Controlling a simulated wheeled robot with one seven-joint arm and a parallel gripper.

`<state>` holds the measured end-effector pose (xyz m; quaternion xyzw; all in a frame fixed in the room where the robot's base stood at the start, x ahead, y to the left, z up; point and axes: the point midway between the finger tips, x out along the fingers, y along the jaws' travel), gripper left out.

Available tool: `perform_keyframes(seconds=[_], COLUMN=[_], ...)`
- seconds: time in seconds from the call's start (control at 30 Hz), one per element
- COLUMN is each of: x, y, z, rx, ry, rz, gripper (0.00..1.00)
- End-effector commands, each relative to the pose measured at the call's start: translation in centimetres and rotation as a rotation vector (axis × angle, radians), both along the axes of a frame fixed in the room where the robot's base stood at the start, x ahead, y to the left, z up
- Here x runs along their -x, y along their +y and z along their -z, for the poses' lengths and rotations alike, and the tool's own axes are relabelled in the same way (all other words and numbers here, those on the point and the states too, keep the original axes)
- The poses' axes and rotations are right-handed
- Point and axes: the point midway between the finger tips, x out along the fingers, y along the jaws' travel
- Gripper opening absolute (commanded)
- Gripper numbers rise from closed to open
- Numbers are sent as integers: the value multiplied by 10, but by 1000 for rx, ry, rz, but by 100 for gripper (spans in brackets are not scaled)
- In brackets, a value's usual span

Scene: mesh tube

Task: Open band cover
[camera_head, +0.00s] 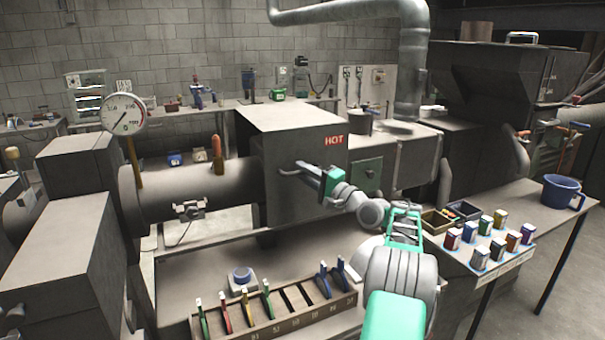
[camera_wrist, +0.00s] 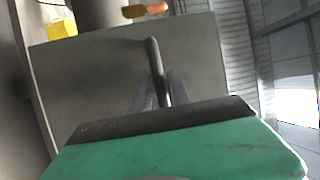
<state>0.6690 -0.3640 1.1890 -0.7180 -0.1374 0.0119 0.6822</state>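The band cover is the grey box housing (camera_head: 290,140) marked HOT, around the large horizontal barrel. Its cover looks closed in the head view. A dark, bent bar handle (camera_wrist: 155,62) stands out from its grey face in the wrist view. My gripper (camera_head: 308,171) is at the front of the housing, at the handle. In the wrist view, my gripper's two grey fingers (camera_wrist: 158,88) lie on either side of the handle, apparently with small gaps. The fingertips' contact with the handle is hard to make out.
A wooden rack (camera_head: 285,320) with coloured-handled tools and a blue-topped round item (camera_head: 242,279) sit below the housing. At right, a bench holds several small coloured boxes (camera_head: 483,229), an open tray (camera_head: 437,221) and a blue mug (camera_head: 562,191). A dial gauge (camera_head: 124,114) stands at left.

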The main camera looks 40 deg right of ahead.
Motion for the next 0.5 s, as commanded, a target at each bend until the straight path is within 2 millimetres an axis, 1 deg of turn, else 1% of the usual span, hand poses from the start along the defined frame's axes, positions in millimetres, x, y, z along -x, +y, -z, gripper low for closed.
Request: perform_keyframes(seconds=[0.07,0.3,0.4,0.5], x=[10,57,68,72], y=[-4,-14,-15,-15], z=[3,13,13,14], rx=[0,-1,1,-1], ry=[0,1,0,0], rz=[4,4,1,0], gripper=[23,23,23,23])
